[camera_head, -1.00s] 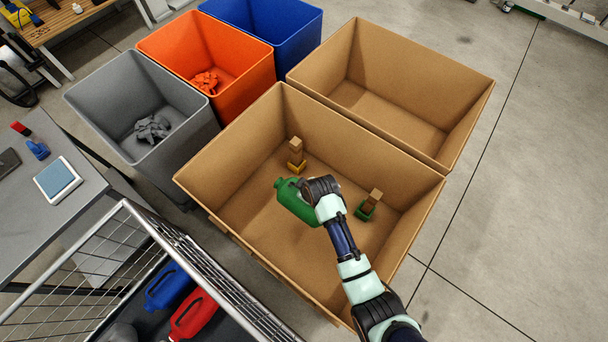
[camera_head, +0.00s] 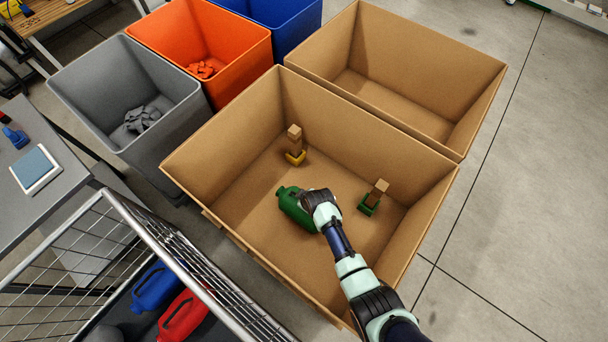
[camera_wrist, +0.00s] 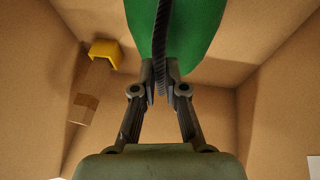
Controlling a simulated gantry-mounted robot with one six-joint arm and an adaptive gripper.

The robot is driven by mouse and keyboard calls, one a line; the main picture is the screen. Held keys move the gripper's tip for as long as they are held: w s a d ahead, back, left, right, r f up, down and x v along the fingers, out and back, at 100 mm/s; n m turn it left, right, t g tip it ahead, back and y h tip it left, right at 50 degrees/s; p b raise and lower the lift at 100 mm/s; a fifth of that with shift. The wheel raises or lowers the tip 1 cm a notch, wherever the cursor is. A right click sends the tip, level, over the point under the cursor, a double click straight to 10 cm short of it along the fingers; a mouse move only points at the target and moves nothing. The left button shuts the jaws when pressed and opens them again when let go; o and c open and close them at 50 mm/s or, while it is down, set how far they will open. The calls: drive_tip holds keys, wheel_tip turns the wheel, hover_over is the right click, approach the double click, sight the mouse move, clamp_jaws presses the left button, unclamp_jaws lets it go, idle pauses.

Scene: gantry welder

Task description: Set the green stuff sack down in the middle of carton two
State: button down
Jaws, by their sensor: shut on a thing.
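The green stuff sack (camera_head: 292,206) is inside the walls of the near, larger carton (camera_head: 225,135), close to the middle of its floor. My gripper (camera_head: 311,201) reaches in over the carton's near right side. In the wrist view my gripper (camera_wrist: 166,88) is shut on the dark strap of the green stuff sack (camera_wrist: 195,35), whose body hangs beyond the fingertips. I cannot tell whether the sack touches the carton floor. No number shows on either carton.
A block with a yellow base (camera_head: 295,146) and one with a green base (camera_head: 374,196) stand in the near carton. An empty carton (camera_head: 400,45) is behind it. Grey (camera_head: 95,80), orange (camera_head: 215,40) and blue (camera_head: 285,10) bins stand left. A wire cage (camera_head: 190,265) is at front left.

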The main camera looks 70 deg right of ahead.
drive_tip(key=shift+f+b, duration=0.45)
drive_tip(key=shift+f, duration=0.9)
drive_tip(key=shift+f, duration=0.15)
drive_tip(key=c, duration=1.2)
unclamp_jaws()
drive_tip(key=p+v, duration=0.7)
drive_tip(key=v, duration=0.5)
drive_tip(key=shift+a, duration=0.1)
drive_tip(key=shift+w, duration=0.1)
